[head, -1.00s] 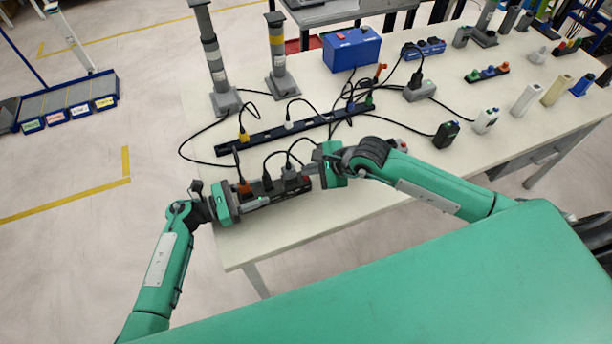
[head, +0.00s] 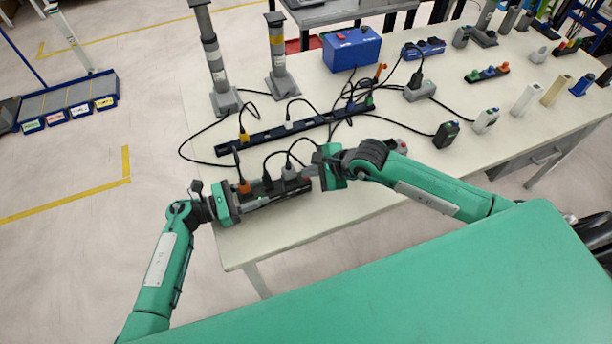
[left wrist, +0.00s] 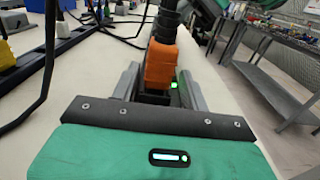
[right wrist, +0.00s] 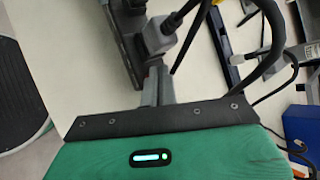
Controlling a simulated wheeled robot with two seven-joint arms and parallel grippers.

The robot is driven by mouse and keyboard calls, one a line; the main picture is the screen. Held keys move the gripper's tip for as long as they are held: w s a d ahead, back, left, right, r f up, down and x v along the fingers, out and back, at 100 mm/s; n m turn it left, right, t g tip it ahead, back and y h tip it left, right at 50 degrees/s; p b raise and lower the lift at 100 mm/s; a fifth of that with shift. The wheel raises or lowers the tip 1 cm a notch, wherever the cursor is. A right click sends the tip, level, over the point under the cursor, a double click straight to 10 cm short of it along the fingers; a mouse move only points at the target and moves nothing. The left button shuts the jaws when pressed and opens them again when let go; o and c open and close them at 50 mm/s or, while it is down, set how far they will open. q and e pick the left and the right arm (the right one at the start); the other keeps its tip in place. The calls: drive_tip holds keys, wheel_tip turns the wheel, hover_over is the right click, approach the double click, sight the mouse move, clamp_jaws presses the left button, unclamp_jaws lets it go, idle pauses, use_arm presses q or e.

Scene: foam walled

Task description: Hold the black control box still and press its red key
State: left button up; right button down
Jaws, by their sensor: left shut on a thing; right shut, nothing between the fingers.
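The black control box (head: 276,194) is a long strip lying near the table's front left edge. An orange plug (head: 244,187), a black plug and a grey plug (head: 289,174) stand in it. My left gripper (head: 243,205) is shut on the box's left end; in the left wrist view its fingers (left wrist: 158,92) sit either side of the box below the orange plug (left wrist: 160,65). My right gripper (head: 314,172) is shut and empty at the box's right end. Its closed fingers (right wrist: 158,84) point at that end beside the grey plug (right wrist: 158,35). I cannot clearly make out the red key there.
A longer black strip (head: 290,128) with cables lies behind the box. A blue box (head: 351,48), two grey posts and a grey adapter (head: 419,91) stand further back. Several small devices fill the right side. Cables loop close to both grippers. The table's front strip (head: 285,228) is clear.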

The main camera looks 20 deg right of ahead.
drive_tip(key=shift+f, duration=0.5)
idle(0.6)
drive_tip(key=shift+r, duration=0.95)
wheel_tip(320, 180, up, 5)
idle(0.4)
idle(0.4)
use_arm(q)
drive_tip(key=o, duration=1.2)
drive_tip(key=shift+a, duration=0.1)
